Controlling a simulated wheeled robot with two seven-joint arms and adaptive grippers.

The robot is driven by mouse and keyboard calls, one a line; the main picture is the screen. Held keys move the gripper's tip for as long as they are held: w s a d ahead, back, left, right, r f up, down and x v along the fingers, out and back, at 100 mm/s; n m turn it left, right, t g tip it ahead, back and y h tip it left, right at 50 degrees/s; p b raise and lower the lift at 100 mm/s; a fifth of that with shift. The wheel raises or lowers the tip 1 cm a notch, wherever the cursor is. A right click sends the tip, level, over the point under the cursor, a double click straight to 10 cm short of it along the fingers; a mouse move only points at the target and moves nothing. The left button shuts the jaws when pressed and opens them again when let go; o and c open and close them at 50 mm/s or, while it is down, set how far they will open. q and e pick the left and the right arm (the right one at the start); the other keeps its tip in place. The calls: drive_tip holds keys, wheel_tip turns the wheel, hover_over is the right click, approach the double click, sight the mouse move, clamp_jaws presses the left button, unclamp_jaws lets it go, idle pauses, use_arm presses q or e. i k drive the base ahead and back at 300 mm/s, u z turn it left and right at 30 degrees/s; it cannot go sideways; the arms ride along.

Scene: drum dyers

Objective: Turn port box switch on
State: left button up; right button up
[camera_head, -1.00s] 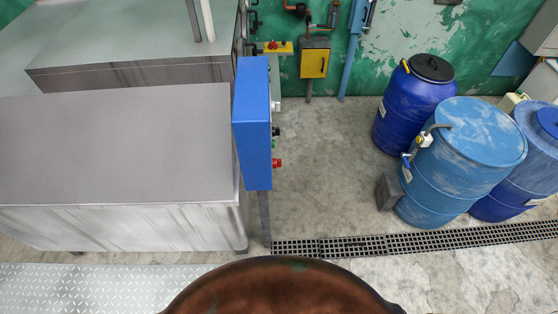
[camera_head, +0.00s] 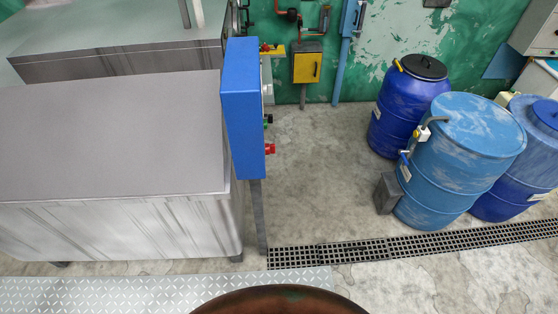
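A blue box (camera_head: 242,110) stands on a grey post (camera_head: 258,215) at the right end of a metal table. Its controls stick out from its right side: a red one (camera_head: 270,149), a dark one with green (camera_head: 268,121) and a pale one (camera_head: 267,92). The box's control face is seen edge-on, so the switch position cannot be read. A smaller yellow box (camera_head: 307,68) with a dark handle is at the green back wall. Neither of my grippers is in view.
The metal table (camera_head: 110,140) fills the left. Blue drums (camera_head: 460,155) stand at the right. A floor grate (camera_head: 400,246) crosses the front. A brown rounded thing (camera_head: 280,301) is at the bottom edge. Concrete floor (camera_head: 325,165) is clear between box and drums.

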sight(271, 148)
drive_tip(key=k, duration=0.25)
drive_tip(key=z, duration=1.35)
drive_tip(key=i, duration=1.05)
drive_tip(key=u, duration=2.45)
